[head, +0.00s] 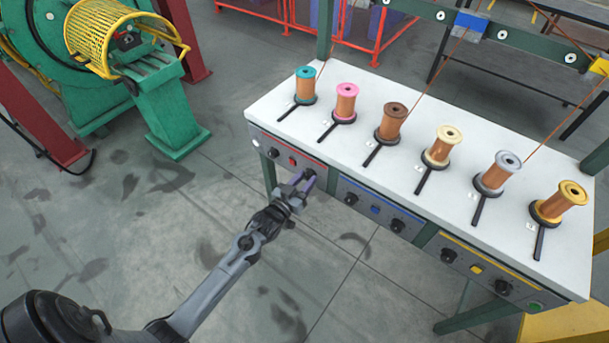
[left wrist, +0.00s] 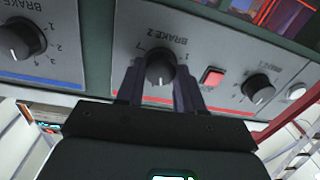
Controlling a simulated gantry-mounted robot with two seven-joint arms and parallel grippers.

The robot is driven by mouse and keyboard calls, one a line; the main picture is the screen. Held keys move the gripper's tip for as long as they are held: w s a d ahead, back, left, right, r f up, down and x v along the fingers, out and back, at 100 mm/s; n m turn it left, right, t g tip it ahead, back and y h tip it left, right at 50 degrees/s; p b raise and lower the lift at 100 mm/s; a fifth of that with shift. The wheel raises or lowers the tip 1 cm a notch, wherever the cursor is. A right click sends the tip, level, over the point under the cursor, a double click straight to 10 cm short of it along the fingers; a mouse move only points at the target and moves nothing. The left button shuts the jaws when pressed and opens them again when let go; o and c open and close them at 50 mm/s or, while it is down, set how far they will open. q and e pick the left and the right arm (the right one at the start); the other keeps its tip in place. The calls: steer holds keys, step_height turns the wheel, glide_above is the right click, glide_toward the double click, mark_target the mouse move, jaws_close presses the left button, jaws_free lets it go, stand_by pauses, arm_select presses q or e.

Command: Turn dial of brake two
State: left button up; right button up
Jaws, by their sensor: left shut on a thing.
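The brake two dial (left wrist: 160,70) is a black knob with a white pointer line, on a grey panel with a red stripe. Its label, BRAKE 2, reads upside down in the left wrist view. My left gripper (left wrist: 160,88) has a finger on each side of this dial and is shut on it. In the head view my left gripper (head: 303,184) reaches the right-hand dial of the red-striped panel, at the front edge of the white table (head: 270,112). The fingers partly cover the dial there. My right gripper is not in view.
On the same panel are a red button (left wrist: 212,76) and the brake one dial (left wrist: 258,89). A blue-striped panel with another dial (left wrist: 22,38) is adjacent. Several wire spools, such as the pink one (head: 346,101), stand on the table. A green machine (head: 172,115) stands at the left.

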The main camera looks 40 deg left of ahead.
arm_select(q)
steer(key=n+p, duration=0.1)
steer(key=p, duration=0.1)
steer(key=n+p, duration=0.1)
steer(key=n, duration=0.1)
steer(key=shift+r+n+p, duration=0.25)
steer(key=shift+n+p, duration=0.05)
steer(key=shift+p, duration=0.05)
steer(key=n+p, duration=0.2)
steer(key=shift+n, duration=0.3)
steer(key=n+p, duration=0.2)
steer(key=n, duration=0.1)
steer(key=shift+f+p, duration=0.1)
steer(key=shift+p, duration=0.25)
steer(key=shift+a+f+n+h+p, duration=0.1)
steer(key=shift+n+h+p, duration=0.2)
steer(key=shift+n+p, duration=0.8)
steer(key=shift+n+b, duration=0.35)
steer(key=shift+n, duration=0.15)
steer(key=o, duration=1)
steer(key=shift+o, duration=0.2)
